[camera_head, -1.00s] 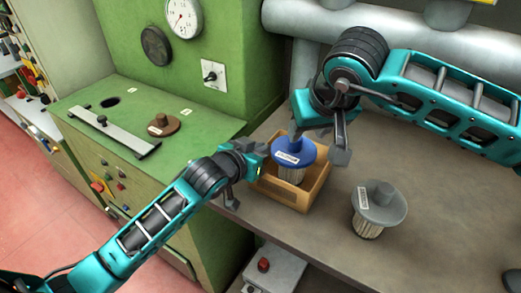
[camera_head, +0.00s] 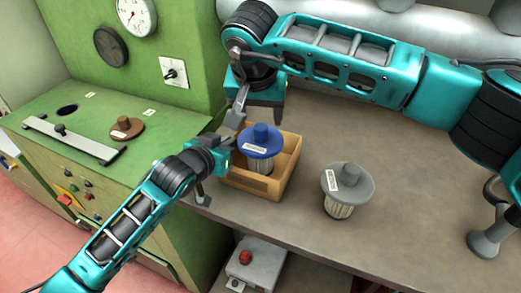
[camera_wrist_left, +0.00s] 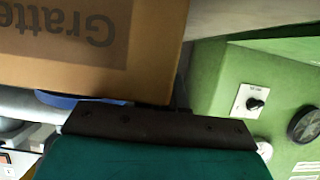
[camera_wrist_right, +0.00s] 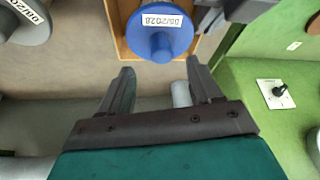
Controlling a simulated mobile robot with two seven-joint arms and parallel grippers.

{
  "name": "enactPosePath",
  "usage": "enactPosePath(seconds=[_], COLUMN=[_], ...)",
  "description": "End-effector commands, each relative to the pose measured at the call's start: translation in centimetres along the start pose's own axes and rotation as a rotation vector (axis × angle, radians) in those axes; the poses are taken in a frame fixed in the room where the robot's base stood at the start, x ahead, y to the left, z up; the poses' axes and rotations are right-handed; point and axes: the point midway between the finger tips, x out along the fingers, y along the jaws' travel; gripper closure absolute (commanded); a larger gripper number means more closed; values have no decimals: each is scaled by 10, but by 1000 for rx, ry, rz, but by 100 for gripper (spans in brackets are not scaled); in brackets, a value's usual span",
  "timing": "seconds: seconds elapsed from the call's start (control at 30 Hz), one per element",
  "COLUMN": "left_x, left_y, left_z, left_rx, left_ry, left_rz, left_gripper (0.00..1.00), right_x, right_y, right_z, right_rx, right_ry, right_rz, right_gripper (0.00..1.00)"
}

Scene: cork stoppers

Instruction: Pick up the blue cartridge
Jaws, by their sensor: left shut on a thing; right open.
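The blue cartridge (camera_head: 260,141), with a wide blue cap, a knob and a pale pleated body, stands upright in a tan open box (camera_head: 256,186) on the bench. My left gripper (camera_head: 217,168) is shut on the box's left side; the box's lettered wall (camera_wrist_left: 60,45) fills much of the left wrist view. My right gripper (camera_head: 238,106) is open and empty, behind and left of the blue cartridge. In the right wrist view, the blue cap (camera_wrist_right: 158,32) lies beyond the two spread fingers (camera_wrist_right: 160,75), apart from them.
A grey cartridge (camera_head: 346,187) stands on the bench right of the box. A green cabinet (camera_head: 70,110) with a brown stopper (camera_head: 127,128) is at left. Pipes run along the back. A grey box with a red button (camera_head: 257,265) is below the bench edge.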

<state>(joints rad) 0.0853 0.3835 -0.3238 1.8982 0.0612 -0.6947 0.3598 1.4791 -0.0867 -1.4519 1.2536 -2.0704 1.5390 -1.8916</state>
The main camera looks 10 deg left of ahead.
Motion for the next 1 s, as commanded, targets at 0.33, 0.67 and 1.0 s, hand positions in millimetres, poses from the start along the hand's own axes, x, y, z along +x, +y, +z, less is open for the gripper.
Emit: enactPosePath(seconds=[0.33,0.67,1.0], left_x=[0,0,0], left_y=[0,0,0], left_z=[0,0,0], left_rx=[0,0,0], left_ry=[1,1,1], left_rz=[0,0,0], left_gripper=[100,100,100], right_x=[41,57,56], right_y=[-2,-2,-2], right_z=[1,0,0], right_rx=[1,-1,-1], right_ry=[-4,0,0], right_rz=[0,0,0], right_gripper=[36,36,61])
